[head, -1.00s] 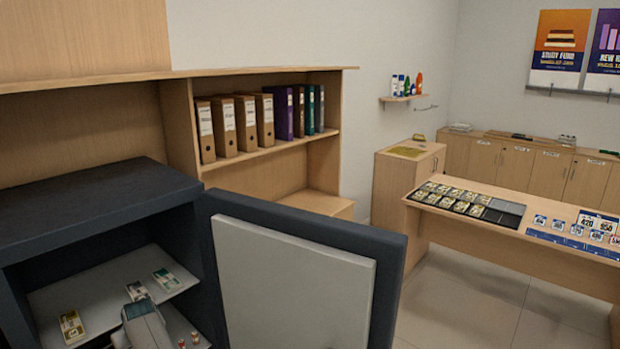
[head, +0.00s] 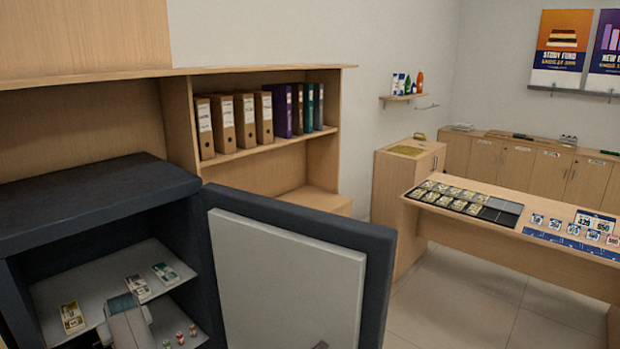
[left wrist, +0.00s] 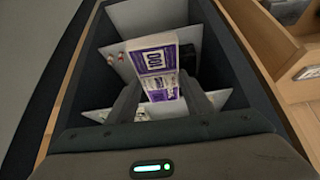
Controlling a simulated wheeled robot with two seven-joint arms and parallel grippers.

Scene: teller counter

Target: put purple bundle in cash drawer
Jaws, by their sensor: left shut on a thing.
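The purple bundle (left wrist: 157,72), a white and purple banded stack, is between the fingers of my left gripper (left wrist: 160,95) in the left wrist view. My left gripper is shut on it, at the open safe (head: 85,200) with its shelves around. In the head view my left gripper (head: 128,325) shows at the safe's opening, in front of the shelf; the bundle is hidden there. A black compartment tray (head: 498,212), which looks like the cash drawer, lies on the desk at right. It holds several yellowish bundles, and its right-end compartments look empty. My right gripper is not in view.
The safe door (head: 290,265) stands open beside the opening. The desk (head: 450,225) carries small number cards (head: 570,230). Open floor (head: 460,290) lies between the door and the desk.

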